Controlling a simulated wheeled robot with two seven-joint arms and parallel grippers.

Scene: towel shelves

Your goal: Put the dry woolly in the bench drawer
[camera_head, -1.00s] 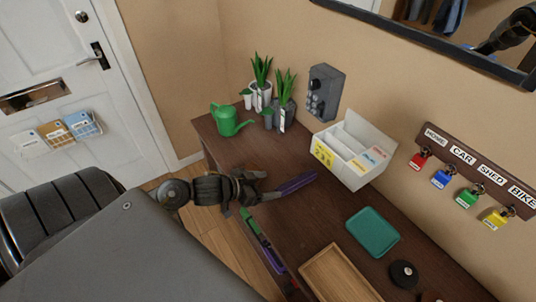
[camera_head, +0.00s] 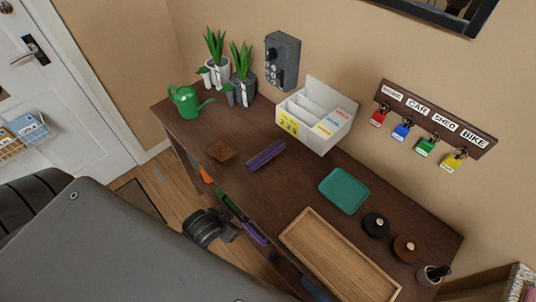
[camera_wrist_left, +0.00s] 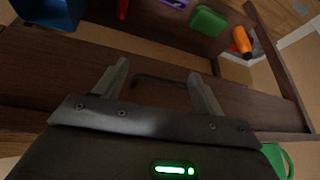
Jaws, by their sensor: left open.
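No thing here can be surely told as the woolly. A purple folded item (camera_head: 266,155) and a flat brown square (camera_head: 222,152) lie on the dark wooden bench (camera_head: 300,180). My left gripper (camera_wrist_left: 158,75) is open and empty, beside a dark wooden front with a dark bar handle (camera_wrist_left: 160,83). In the head view it is low at the bench's front edge, its fingers mostly hidden. Past the front, the wrist view shows a compartment with green (camera_wrist_left: 208,21), orange (camera_wrist_left: 242,40) and blue (camera_wrist_left: 48,12) items; I cannot tell whether it is the drawer. My right gripper is not in view.
On the bench stand a green watering can (camera_head: 187,101), potted plants (camera_head: 242,75), a white sorting box (camera_head: 318,118), a teal tray (camera_head: 343,190) and a wooden tray (camera_head: 335,255). Labelled keys (camera_head: 425,147) hang on the wall.

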